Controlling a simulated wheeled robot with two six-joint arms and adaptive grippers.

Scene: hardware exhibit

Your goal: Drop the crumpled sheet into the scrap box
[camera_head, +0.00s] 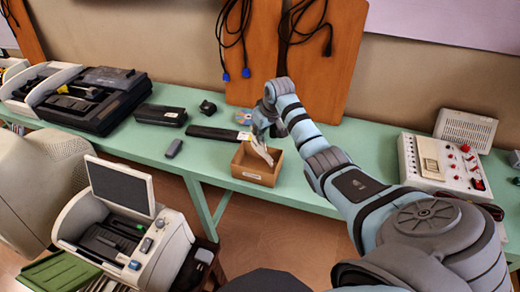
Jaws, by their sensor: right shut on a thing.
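The scrap box (252,174) is a small open wooden box with a pale label on its front, near the front edge of the green table. My right arm reaches in from the lower right. My right gripper (261,135) is over the box, shut on the crumpled sheet (261,149), a whitish piece that hangs down at the box's opening. I cannot tell whether the sheet touches the box. The gripper's fingers are small and partly hidden by its own wrist. My left gripper is not in view.
The green table (335,140) runs along the wall. Dark flat devices (212,133) lie left of the box. A large black machine (92,100) stands further left. A control panel with red knobs (440,162) stands at right. A screened machine (125,215) is in the left foreground.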

